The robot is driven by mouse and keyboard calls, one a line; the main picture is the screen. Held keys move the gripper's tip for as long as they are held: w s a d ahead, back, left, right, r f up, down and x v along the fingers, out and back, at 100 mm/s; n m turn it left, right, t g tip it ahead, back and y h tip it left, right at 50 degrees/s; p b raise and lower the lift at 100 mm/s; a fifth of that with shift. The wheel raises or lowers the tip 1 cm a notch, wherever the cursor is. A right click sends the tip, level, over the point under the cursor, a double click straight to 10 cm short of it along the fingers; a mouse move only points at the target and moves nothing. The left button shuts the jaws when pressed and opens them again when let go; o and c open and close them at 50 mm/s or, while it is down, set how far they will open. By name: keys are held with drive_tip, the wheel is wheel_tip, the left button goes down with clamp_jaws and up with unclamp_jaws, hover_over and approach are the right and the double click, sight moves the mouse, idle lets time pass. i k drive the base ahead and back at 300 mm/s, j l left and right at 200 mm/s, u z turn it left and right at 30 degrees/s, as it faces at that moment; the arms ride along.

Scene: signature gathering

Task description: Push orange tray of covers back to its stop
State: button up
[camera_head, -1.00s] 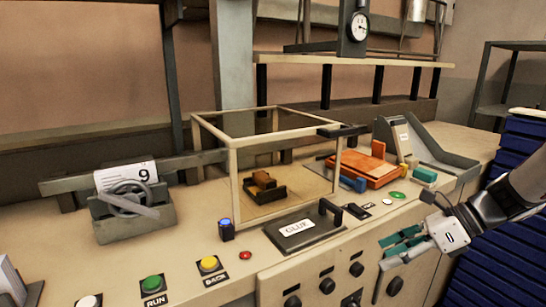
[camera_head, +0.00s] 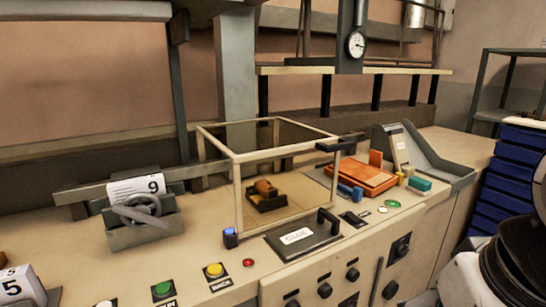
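The orange tray (camera_head: 366,176) lies flat on the bench at the right, just beyond the framed clear box. An upright orange piece (camera_head: 376,158) stands at its back edge. Blue parts (camera_head: 350,191) sit at its front left side. I cannot make out single covers in it or a gap to a stop. My gripper is not in view; only part of my arm shows at the lower right edge, well apart from the tray.
The framed box (camera_head: 237,192) stands left of the tray. A GLUE lid (camera_head: 292,242) with a black handle lies in front. A grey sloped chute (camera_head: 435,158) and a teal block (camera_head: 420,184) are on the right. Buttons (camera_head: 215,270) line the front edge.

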sight(353, 173)
drive_tip(key=i+l, duration=0.2)
drive_tip(key=l, duration=0.15)
drive_tip(key=i+l+u, duration=0.1)
drive_tip(key=i+l, duration=0.15)
drive_tip(key=i+l+u, duration=0.1)
drive_tip(key=l, duration=0.35)
drive_tip(key=i+l, duration=0.3)
drive_tip(key=i+l+u, duration=0.1)
drive_tip(key=l, duration=0.3)
drive_tip(key=i+l, duration=0.25)
drive_tip(key=l, duration=0.15)
drive_tip(key=i+l+u, duration=0.1)
drive_tip(key=l, duration=0.3)
drive_tip(key=i+l, duration=0.25)
drive_tip(key=l, duration=0.15)
drive_tip(key=j+u, duration=0.05)
